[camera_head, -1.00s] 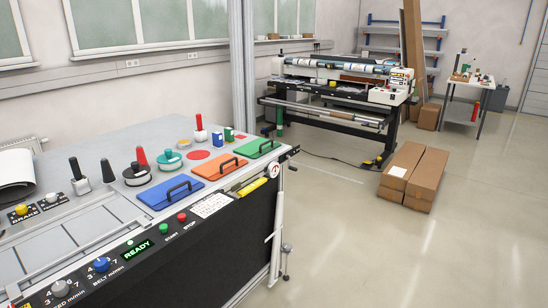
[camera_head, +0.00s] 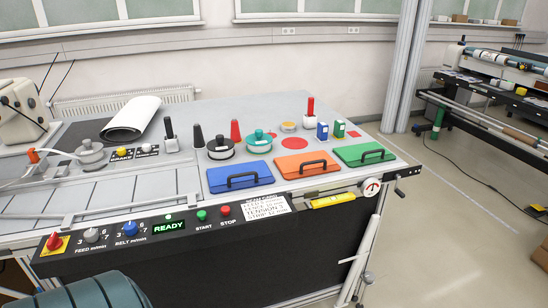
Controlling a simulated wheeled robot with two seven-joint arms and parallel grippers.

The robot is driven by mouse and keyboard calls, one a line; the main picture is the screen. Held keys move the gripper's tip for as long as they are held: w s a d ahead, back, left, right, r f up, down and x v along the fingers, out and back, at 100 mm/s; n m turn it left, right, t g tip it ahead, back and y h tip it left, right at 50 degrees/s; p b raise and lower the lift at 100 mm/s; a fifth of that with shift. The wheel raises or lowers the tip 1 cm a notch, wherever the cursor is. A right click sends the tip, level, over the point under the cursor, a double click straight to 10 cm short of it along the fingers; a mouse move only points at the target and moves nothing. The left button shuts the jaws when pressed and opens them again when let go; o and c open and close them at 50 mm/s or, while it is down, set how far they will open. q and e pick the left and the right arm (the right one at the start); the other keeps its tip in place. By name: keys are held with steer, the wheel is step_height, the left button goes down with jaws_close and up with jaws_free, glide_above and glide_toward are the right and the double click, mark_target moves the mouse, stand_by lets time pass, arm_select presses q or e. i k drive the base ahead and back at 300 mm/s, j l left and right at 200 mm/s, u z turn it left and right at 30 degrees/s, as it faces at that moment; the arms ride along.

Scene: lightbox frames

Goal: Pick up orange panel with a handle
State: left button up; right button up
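The orange panel (camera_head: 294,163) lies flat on the machine's table top, between a blue panel (camera_head: 222,180) on its left and a green panel (camera_head: 350,155) on its right. A black arched handle (camera_head: 313,163) stands on its front part. Each neighbouring panel has a similar black handle. Neither of my grippers shows in the head view, and nothing is seen touching the orange panel.
Behind the panels stand a black-topped pot (camera_head: 220,147), a teal-topped pot (camera_head: 258,141), a red cone (camera_head: 235,131) and small blue and green boxes. Open floor lies to the right.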

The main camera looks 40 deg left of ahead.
mark_target(292, 167)
steer(key=i+l+u, duration=0.75)
steer(key=l+u, duration=0.2)
steer(key=l, duration=0.15)
